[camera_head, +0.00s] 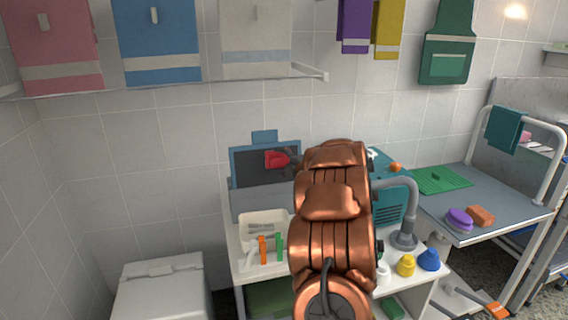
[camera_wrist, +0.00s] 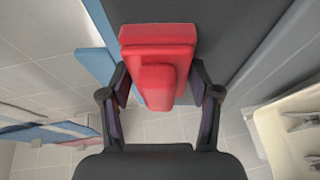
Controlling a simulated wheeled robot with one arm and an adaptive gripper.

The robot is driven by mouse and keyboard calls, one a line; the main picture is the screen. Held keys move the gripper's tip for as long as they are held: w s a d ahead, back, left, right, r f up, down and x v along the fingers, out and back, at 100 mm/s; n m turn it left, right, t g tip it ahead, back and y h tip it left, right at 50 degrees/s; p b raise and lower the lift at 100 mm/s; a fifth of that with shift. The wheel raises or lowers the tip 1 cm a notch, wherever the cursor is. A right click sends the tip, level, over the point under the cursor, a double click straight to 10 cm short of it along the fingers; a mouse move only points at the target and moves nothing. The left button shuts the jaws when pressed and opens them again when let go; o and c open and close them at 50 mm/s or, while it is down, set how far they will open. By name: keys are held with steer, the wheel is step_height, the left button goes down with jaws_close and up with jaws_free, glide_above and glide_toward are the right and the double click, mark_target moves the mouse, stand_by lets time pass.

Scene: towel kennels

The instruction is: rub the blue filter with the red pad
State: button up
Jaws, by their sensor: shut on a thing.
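The blue filter (camera_head: 249,174) is an upright dark panel in a blue frame with a tab on top, standing at the back of the white cart. The red pad (camera_head: 275,159) is in front of its upper right part. In the wrist view my gripper (camera_wrist: 159,82) is shut on the red pad (camera_wrist: 158,35), with one finger on each side of its narrower grip. The pad's wide end is at the filter's dark face (camera_wrist: 232,30); I cannot tell if they touch. In the head view my copper arm hides the gripper's fingers and the filter's right edge.
A white bin (camera_head: 251,221) with orange and green handled tools stands in front of the filter. A teal machine (camera_head: 392,211) stands behind my arm. Yellow (camera_head: 405,265) and blue (camera_head: 429,260) bottles are at the right. A grey side table (camera_head: 440,203) holds a purple brush (camera_head: 460,219) and an orange sponge (camera_head: 481,215).

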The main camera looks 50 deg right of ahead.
mark_target(238, 162)
steer(key=shift+w+a+b, duration=0.95)
steer(key=shift+w+a, duration=0.3)
steer(key=shift+a, duration=0.4)
steer(key=shift+w+a+b, duration=0.95)
steer(key=shift+w+a, duration=0.3)
steer(key=shift+a, duration=0.4)
steer(key=shift+w+a+b, duration=0.95)
steer(key=shift+w+a, duration=0.3)
steer(key=shift+a, duration=0.4)
steer(key=shift+s, duration=0.15)
steer(key=shift+s+a+r, duration=0.2)
steer(key=shift+s+a, duration=0.4)
steer(key=shift+s, duration=0.15)
steer(key=shift+s+a+r, duration=0.2)
steer(key=shift+s+a, duration=0.35)
steer(key=shift+s, duration=0.2)
steer(key=shift+s+a+r, duration=0.2)
steer(key=shift+s+a, duration=0.4)
steer(key=shift+s, duration=0.15)
steer(key=shift+s, duration=0.1)
steer(key=shift+s+a+r, duration=0.15)
steer(key=shift+s+a, duration=0.3)
steer(key=shift+s, duration=0.1)
steer(key=shift+s+a+r, duration=0.15)
steer(key=shift+s+a, duration=0.3)
steer(key=shift+s, duration=0.05)
steer(key=shift+w, duration=0.1)
